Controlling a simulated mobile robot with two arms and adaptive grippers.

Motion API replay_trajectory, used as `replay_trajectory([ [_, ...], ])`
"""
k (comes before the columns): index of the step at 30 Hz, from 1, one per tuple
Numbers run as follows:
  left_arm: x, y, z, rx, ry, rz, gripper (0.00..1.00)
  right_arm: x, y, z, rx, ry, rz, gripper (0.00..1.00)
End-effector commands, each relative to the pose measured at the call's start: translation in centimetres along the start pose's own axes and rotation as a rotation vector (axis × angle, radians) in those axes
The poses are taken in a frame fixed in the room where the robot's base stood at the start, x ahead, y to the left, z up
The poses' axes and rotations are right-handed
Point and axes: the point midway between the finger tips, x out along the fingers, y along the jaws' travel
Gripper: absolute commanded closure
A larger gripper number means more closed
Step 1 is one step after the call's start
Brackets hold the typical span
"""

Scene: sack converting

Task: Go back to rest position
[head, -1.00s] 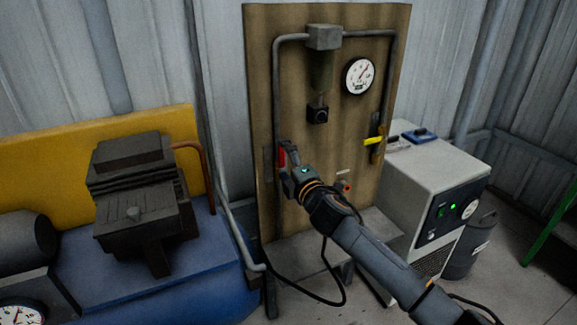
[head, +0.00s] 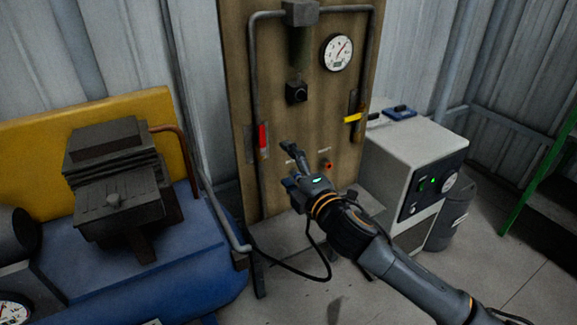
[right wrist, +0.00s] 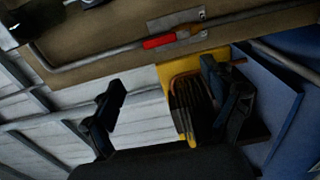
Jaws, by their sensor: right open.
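My right gripper (head: 289,166) is open and empty in front of the wooden panel (head: 310,115). It is right of and below the red valve handle (head: 262,137), with a clear gap between them. The red handle is upright, in line with the left pipe. In the right wrist view, the two fingers of the gripper (right wrist: 160,86) stand wide apart with nothing between them, and the red handle (right wrist: 160,41) shows beyond them. My left gripper is not in view.
A yellow handle (head: 352,118) sits on the right pipe, below a gauge (head: 337,52). A grey-white cabinet (head: 415,150) stands right of the panel. A blue tank with a dark compressor (head: 115,175) is at left. A black hose hangs below my gripper.

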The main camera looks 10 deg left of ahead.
Motion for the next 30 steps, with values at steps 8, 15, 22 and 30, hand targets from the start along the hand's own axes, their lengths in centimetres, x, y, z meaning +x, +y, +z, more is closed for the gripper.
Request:
replay_trajectory([
  [8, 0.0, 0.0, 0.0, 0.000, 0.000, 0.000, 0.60, -0.1, 0.0, 0.0, 0.000, 0.000, 0.000, 0.14],
  [15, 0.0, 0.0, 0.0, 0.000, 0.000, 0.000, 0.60, -0.7, -5.0, 2.0, 0.158, -0.073, -0.077, 0.14],
  [22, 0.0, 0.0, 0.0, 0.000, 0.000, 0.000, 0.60, -5.6, -20.2, 6.5, 0.598, -0.320, -0.290, 0.14],
  [30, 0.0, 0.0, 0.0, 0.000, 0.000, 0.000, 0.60, -17.1, -37.5, 7.4, 1.019, -0.653, -0.509, 0.14],
])
